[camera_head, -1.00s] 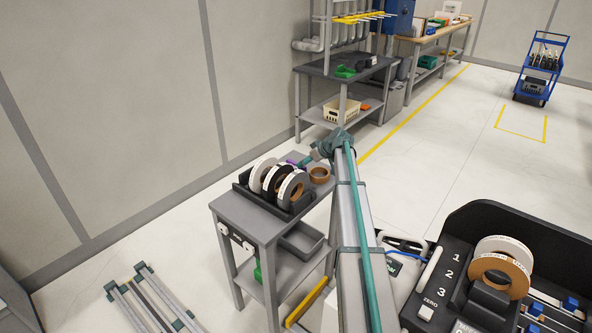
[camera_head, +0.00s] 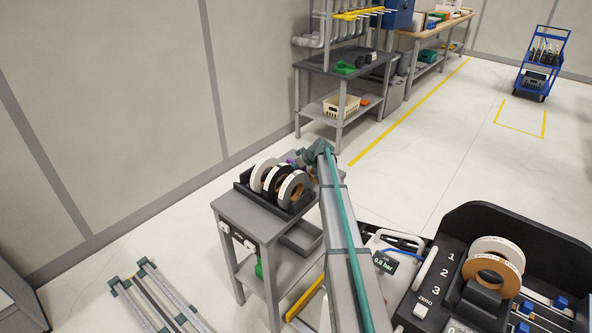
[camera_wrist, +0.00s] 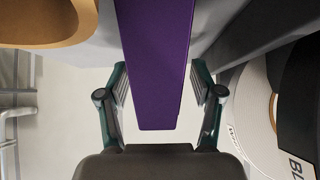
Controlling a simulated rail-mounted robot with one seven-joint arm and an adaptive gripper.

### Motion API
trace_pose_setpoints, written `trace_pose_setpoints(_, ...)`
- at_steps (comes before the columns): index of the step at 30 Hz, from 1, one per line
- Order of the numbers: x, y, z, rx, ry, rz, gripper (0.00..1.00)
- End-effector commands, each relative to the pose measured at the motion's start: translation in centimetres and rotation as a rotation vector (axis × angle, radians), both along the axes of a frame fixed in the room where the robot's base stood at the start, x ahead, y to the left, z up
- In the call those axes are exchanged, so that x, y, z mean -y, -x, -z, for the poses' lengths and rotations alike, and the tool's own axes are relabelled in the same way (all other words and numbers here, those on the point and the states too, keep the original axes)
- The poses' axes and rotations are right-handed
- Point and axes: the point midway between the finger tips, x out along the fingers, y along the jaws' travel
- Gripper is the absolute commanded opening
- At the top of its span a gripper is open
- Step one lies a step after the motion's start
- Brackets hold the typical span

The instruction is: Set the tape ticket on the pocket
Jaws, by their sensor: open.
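A flat purple piece (camera_wrist: 155,65) extends between the two fingers of my gripper (camera_wrist: 160,95) in the wrist view. The fingers are open, with clear gaps on both sides of it. A bit of purple also shows beside my gripper (camera_head: 300,158) in the head view, above the back of the small grey cart. I cannot tell whether this piece is the tape ticket; no writing shows on it. I cannot make out the pocket for certain.
A black rack (camera_head: 245,183) on the grey cart (camera_head: 245,212) holds several tape rolls (camera_head: 291,192). In the wrist view, a brown roll (camera_wrist: 45,22) is close on the left and a white roll (camera_wrist: 250,120) on the right. A machine (camera_head: 455,245) stands at right.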

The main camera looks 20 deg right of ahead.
Motion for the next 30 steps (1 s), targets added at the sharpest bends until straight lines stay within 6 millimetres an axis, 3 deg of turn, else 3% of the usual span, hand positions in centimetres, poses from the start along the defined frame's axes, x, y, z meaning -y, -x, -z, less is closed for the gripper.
trace_pose_setpoints(4,0.0,0.0,0.0,0.0,0.0,0.0,0.64)
trace_pose_setpoints(12,0.0,0.1,0.0,0.0,0.0,0.0,0.19)
trace_pose_setpoints(17,0.0,0.1,0.0,0.0,0.0,0.0,0.14)
trace_pose_setpoints(24,0.0,0.1,-0.2,0.001,0.0,-0.001,0.14)
trace_pose_setpoints(30,0.0,0.1,-2.0,0.003,0.001,-0.001,0.14)
